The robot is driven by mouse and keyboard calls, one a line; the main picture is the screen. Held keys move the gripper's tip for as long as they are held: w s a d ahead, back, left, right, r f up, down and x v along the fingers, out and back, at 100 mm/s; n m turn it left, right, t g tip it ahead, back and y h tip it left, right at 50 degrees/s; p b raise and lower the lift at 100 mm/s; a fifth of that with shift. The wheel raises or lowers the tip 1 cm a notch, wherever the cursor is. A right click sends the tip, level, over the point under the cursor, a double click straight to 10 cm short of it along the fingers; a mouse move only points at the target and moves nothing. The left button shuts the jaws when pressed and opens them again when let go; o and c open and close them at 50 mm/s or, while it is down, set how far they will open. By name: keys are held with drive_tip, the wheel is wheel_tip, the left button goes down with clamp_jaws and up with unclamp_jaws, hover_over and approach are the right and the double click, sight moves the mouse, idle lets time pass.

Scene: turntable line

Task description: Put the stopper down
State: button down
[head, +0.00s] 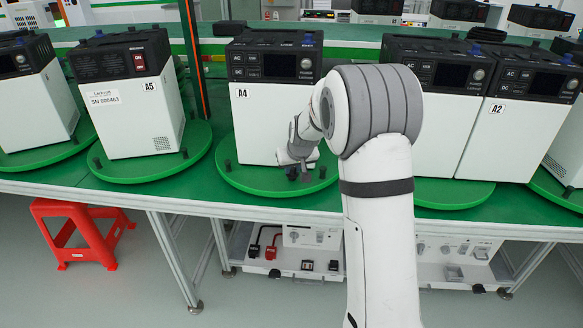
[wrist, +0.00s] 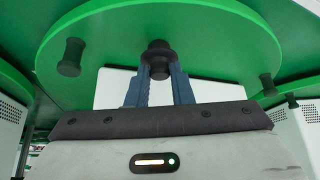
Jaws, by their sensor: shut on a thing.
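My gripper (head: 297,172) is low at the front edge of the green turntable (head: 255,181) that carries the box labelled A4 (head: 262,130). In the wrist view the two blue-grey fingers (wrist: 159,72) are shut on a dark stopper (wrist: 158,49), a short black cylinder with a wider end. The stopper shows against the green disc (wrist: 110,35); I cannot tell whether it touches it. Its lower part is between the fingers. Two similar black stoppers, one left (wrist: 70,57) and one right (wrist: 268,85), are on the disc's edge.
The box labelled A5 (head: 130,110) stands on its turntable to the left, and the box labelled A2 (head: 510,135) is to the right. An orange-red post (head: 194,60) rises between A5 and A4. A red stool (head: 80,215) is on the floor at left.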

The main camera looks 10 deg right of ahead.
drive_tip(key=shift+f, duration=0.15)
drive_tip(key=c, duration=1.3)
unclamp_jaws()
drive_tip(key=shift+s+r, duration=0.2)
drive_tip(key=shift+r, duration=0.4)
drive_tip(key=v, duration=1)
drive_tip(key=s+g, duration=0.1)
drive_tip(key=s, duration=1)
drive_tip(key=s+f+g, duration=0.1)
drive_tip(key=s, duration=1)
drive_tip(key=s+a+m+g, duration=0.1)
drive_tip(key=s, duration=1)
drive_tip(key=shift+a+f+g, duration=0.1)
drive_tip(key=shift+f+g, duration=0.15)
drive_tip(key=shift+g, duration=0.15)
